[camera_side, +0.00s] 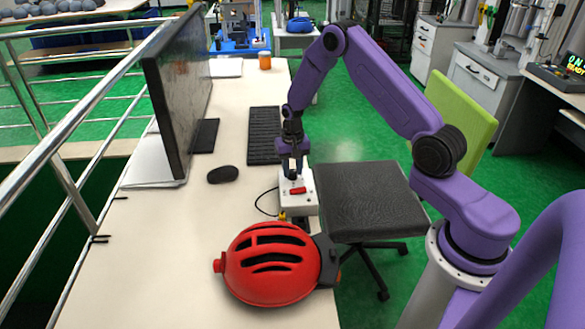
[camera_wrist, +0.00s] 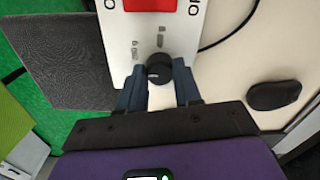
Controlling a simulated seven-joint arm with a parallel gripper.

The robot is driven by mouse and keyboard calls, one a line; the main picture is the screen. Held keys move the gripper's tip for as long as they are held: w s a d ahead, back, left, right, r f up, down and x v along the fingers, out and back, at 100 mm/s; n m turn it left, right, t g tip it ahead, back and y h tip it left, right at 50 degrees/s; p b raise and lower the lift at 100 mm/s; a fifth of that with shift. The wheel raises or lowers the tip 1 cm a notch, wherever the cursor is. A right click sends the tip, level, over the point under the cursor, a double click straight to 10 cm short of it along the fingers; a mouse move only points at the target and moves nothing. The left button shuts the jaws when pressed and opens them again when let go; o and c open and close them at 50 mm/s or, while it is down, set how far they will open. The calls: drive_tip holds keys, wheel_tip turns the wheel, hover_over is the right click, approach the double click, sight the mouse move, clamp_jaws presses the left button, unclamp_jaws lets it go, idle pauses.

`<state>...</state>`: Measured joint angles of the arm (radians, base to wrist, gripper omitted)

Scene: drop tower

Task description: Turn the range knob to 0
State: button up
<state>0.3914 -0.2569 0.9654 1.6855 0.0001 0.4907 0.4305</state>
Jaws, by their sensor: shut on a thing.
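A white control box (camera_side: 307,206) sits on the desk near its right edge, with a red rocker switch (camera_side: 298,190) on top. In the wrist view the box (camera_wrist: 140,30) fills the top middle, with the red switch (camera_wrist: 150,4) at the frame's top edge. In the side view my gripper (camera_side: 292,172) is at the far end of the box and hides the knob.
A red helmet (camera_side: 270,262) lies close in front of the box. A keyboard (camera_side: 264,136), a mouse (camera_side: 223,174) and a monitor (camera_side: 180,95) are to the left and behind. A dark chair (camera_side: 370,198) stands at the desk's right edge. A black cable (camera_side: 262,203) loops left of the box.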

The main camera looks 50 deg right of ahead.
sight(293, 171)
drive_tip(key=n, duration=0.4)
drive_tip(key=shift+n, duration=0.3)
drive_tip(key=n, duration=0.4)
drive_tip(key=shift+n, duration=0.3)
drive_tip(key=n, duration=0.4)
drive_tip(key=shift+n, duration=1.9)
drive_tip(key=o, duration=1)
drive_tip(key=shift+o, duration=0.2)
wheel_tip(293, 171, up, 18)
drive_tip(key=shift+f, duration=0.25)
